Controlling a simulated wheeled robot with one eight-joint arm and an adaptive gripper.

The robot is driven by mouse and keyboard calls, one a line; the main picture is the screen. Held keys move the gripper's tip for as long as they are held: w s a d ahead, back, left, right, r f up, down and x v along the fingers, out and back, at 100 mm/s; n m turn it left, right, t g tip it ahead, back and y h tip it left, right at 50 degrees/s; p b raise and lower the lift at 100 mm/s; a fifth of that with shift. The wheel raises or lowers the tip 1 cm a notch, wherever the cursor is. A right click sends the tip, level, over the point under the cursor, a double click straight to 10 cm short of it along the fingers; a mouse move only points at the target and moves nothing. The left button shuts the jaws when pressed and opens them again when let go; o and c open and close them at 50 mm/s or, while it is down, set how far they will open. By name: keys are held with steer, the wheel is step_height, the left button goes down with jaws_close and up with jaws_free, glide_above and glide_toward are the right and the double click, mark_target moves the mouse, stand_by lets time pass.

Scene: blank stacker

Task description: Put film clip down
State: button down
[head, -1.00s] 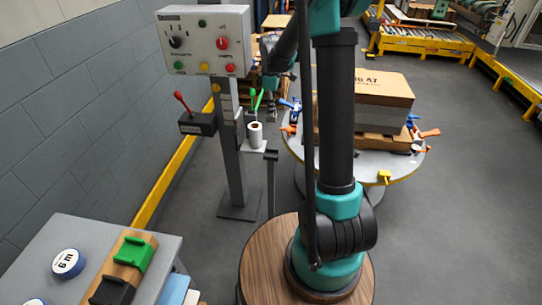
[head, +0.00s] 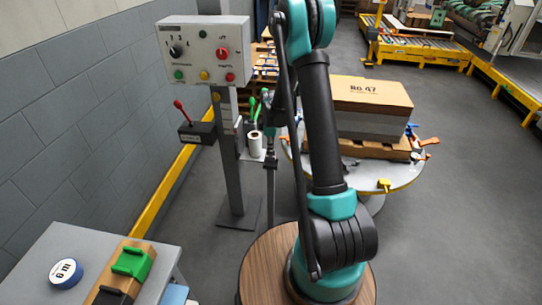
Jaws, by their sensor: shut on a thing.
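My gripper (head: 270,131) is small and partly hidden at the end of my folded arm, beside the shelf on the control post and left of the round table. It is shut, holding the film clip, but the clip's outline cannot be told apart at this size. Green clip-like handles (head: 257,112) stand just left of my gripper, above the white roll (head: 255,144) on the small shelf. Whether they touch my gripper is unclear. Several blue and orange clips (head: 428,141) lie around the round table's edge.
The round table (head: 400,178) bears a carton (head: 372,95) and a yellow item (head: 384,185). A control box (head: 205,50) stands on a post, with a red-knobbed lever below. A grey bench (head: 95,240) is at lower left. Open floor lies at right.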

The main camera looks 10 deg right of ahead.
steer(key=shift+f, duration=1.6)
steer(key=shift+f, duration=0.1)
steer(key=c, duration=1.6)
jaws_free()
